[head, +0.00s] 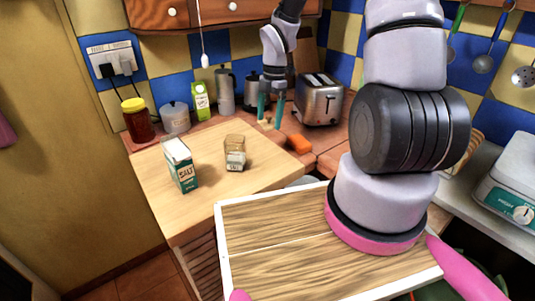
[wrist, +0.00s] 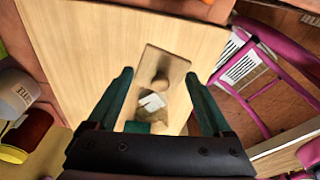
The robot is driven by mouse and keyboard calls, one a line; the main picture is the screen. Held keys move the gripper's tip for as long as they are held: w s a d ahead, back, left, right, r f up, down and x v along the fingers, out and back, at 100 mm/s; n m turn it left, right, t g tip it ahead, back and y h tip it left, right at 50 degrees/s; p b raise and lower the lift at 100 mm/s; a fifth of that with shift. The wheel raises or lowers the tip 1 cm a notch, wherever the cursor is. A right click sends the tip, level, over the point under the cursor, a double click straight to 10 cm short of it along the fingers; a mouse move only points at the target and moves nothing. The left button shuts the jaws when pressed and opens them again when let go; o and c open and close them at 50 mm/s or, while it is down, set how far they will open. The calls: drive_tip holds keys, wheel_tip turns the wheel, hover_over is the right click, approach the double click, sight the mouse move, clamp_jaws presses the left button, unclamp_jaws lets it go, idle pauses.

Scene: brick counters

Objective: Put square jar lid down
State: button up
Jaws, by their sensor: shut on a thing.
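My gripper (head: 272,112) has teal fingers and hangs over the far part of the counter, behind and to the right of the glass jar (head: 235,152). In the wrist view, the square jar lid (wrist: 168,65), tan and wooden-looking with a round knob, lies between the fingertips of my gripper (wrist: 160,78). The fingers are shut on it at its sides, apart by about its width. The square jar stands upright on the light wooden top.
A salt carton (head: 181,165) stands left of the jar. An orange sponge (head: 298,144) and a toaster (head: 319,100) are to the right. A yellow-lidded jar (head: 138,120) and white canister (head: 175,118) stand at the back left. The front of the light wooden top (head: 195,215) is clear.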

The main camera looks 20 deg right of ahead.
drive_tip(key=shift+s+a+r+n, duration=0.15)
drive_tip(key=shift+n, duration=0.4)
drive_tip(key=shift+s+a+r+n, duration=0.1)
drive_tip(key=shift+s+a+n, duration=0.05)
drive_tip(key=shift+n, duration=0.4)
drive_tip(key=shift+s+f+n, duration=0.1)
drive_tip(key=shift+f+n, duration=0.05)
drive_tip(key=shift+n, duration=0.15)
wheel_tip(320, 180, down, 10)
drive_tip(key=shift+r, duration=0.15)
drive_tip(key=shift+a, duration=0.1)
drive_tip(key=o, duration=1.1)
